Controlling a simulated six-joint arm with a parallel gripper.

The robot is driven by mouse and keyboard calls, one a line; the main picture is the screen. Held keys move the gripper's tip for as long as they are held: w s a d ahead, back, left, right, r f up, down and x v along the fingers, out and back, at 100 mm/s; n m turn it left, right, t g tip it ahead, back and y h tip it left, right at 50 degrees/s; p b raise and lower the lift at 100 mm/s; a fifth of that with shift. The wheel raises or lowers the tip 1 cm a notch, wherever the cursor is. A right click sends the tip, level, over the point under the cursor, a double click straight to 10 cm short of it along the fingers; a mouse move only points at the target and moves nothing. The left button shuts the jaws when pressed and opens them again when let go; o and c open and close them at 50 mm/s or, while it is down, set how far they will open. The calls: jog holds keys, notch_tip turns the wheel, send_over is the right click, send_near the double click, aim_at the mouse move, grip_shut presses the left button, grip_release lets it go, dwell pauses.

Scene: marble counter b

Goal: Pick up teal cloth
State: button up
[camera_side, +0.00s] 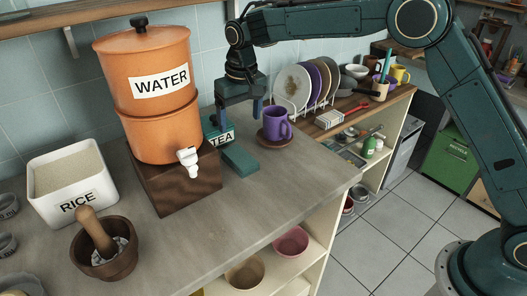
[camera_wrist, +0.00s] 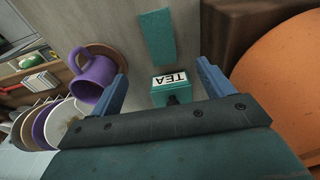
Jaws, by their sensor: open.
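The teal cloth (camera_side: 239,160) lies as a flat folded strip on the counter, between the wooden stand and the purple mug. It also shows in the wrist view (camera_wrist: 157,36), at the top middle, beyond the fingertips. My gripper (camera_side: 238,112) is open and empty above the counter, behind the cloth in the side view. In the wrist view its blue fingers (camera_wrist: 163,78) are spread wide, with a teal TEA box (camera_wrist: 171,88) showing between them. The TEA box stands at the back end of the cloth and is partly hidden by my gripper in the side view.
A purple mug (camera_side: 273,124) on a wooden saucer (camera_side: 264,140) stands close right of the cloth. An orange WATER dispenser (camera_side: 150,90) on a wooden stand (camera_side: 178,178) is close left. A plate rack stands further right.

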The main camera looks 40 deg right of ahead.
send_over(239, 156)
jog(key=shift+s+d+f, duration=0.1)
jog(key=shift+s+f, duration=0.1)
jog(key=shift+f, duration=1.6)
jog(key=shift+s+d+f, duration=0.1)
jog(key=shift+s+f, duration=0.05)
jog(key=shift+f, duration=1.6)
jog(key=shift+f, duration=0.1)
jog(key=shift+w+a+f, duration=0.1)
jog(key=shift+w+f, duration=0.05)
jog(key=shift+f, duration=1.1)
jog(key=shift+w+a+f, duration=0.1)
jog(key=shift+f, duration=1.15)
jog(key=c, duration=1.1)
jog(key=shift+r, duration=0.1)
jog(key=shift+c, duration=0.2)
notch_tip(239, 156, up, 20)
jog(key=shift+d, duration=0.15)
